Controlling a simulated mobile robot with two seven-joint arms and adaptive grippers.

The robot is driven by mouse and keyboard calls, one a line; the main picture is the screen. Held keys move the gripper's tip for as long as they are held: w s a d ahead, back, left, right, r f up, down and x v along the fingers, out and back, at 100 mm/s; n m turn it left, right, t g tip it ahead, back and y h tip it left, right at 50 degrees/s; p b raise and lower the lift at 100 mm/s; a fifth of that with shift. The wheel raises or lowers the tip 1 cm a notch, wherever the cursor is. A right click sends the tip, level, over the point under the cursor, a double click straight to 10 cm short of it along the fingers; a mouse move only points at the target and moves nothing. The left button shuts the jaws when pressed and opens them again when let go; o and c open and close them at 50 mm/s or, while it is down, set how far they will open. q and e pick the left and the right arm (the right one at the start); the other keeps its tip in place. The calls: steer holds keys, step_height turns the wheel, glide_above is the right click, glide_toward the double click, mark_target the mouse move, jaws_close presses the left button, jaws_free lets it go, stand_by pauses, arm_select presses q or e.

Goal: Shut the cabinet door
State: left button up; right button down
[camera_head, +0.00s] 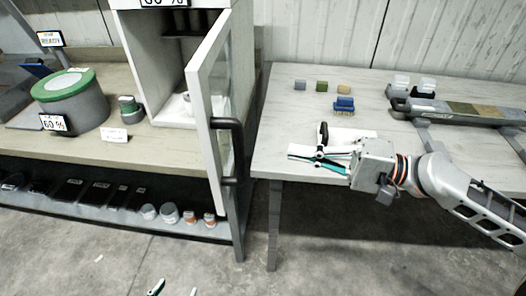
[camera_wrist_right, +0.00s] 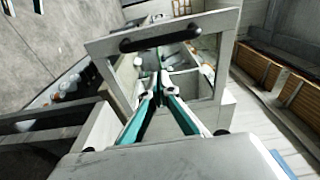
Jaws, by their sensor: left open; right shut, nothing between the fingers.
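The white cabinet (camera_head: 150,72) stands on the left bench, and its framed glass door (camera_head: 203,105) is swung open toward me. A black bar handle (camera_head: 231,150) is on the door's outer face. My right gripper (camera_head: 297,155) is shut and empty, to the right of the handle and apart from it, over the right table. In the right wrist view, its fingers (camera_wrist_right: 160,80) point toward the door frame (camera_wrist_right: 228,70), with the handle (camera_wrist_right: 180,36) across its top. My left gripper (camera_head: 172,289) shows only its fingertips, spread apart at the bottom edge, over the floor.
A green-lidded drum (camera_head: 68,85) stands left of the cabinet. Cups and dark items fill the lower shelf (camera_head: 120,212). Floor in front is clear.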

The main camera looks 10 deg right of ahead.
steer(key=a+p, duration=0.4)
steer(key=a, duration=0.3)
steer(key=shift+a, duration=0.4)
steer(key=shift+w+a, duration=0.15)
